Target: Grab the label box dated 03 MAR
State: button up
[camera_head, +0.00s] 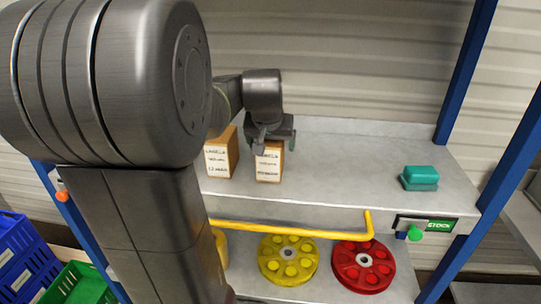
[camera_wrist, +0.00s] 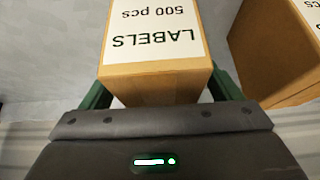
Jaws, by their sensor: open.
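Two tan label boxes with white labels stand side by side on the upper shelf. My gripper (camera_head: 272,137) is open at the top of the right box (camera_head: 268,170) in the head view. In the wrist view, its green fingers lie on both sides of a box (camera_wrist: 155,72), whose upside-down label reads "LABELS 500 pcs". Its date is out of that view. The left box (camera_head: 222,160) stands just beside; it shows at the right of the wrist view (camera_wrist: 275,55). Its date line seems to end in MAR. The right box's date is too small to read surely.
A teal block (camera_head: 420,177) lies on the right of the grey shelf (camera_head: 340,180). A yellow rail (camera_head: 290,229) runs along the front. Yellow (camera_head: 289,260) and red (camera_head: 363,266) wheels lie below. The shelf between boxes and teal block is clear.

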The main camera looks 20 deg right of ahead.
jog(key=shift+f, duration=0.1)
jog(key=c, duration=1.3)
